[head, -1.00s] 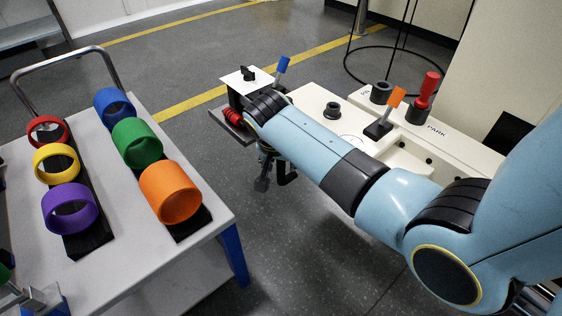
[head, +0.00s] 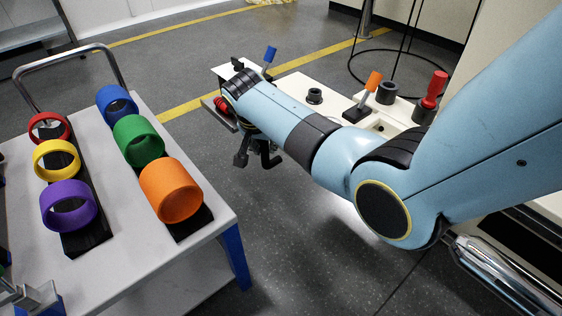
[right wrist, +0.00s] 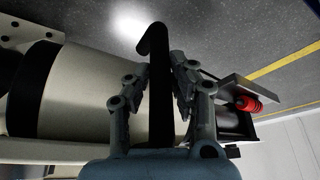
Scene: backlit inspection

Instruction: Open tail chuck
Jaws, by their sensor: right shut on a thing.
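My right gripper (head: 243,158) hangs beside the near left end of the white machine bed (head: 296,88), half hidden by my forearm. In the right wrist view its fingers (right wrist: 158,92) are shut on a black bent bar (right wrist: 158,75). The bar also shows as a hook in the head view (head: 269,157); what it joins to is hidden. A blue-handled lever (head: 270,55) and an orange-handled lever (head: 371,84) stand on the machine. A red coil-like part (head: 222,104) sits at its left end. I cannot tell which part is the tail chuck. My left gripper is not in view.
A cart (head: 215,190) at left holds several coloured rings on black rails. A red-handled tool (head: 431,96) and a black socket (head: 387,92) stand at the machine's right. A black wire stand (head: 400,50) rises behind. Open floor lies between cart and machine.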

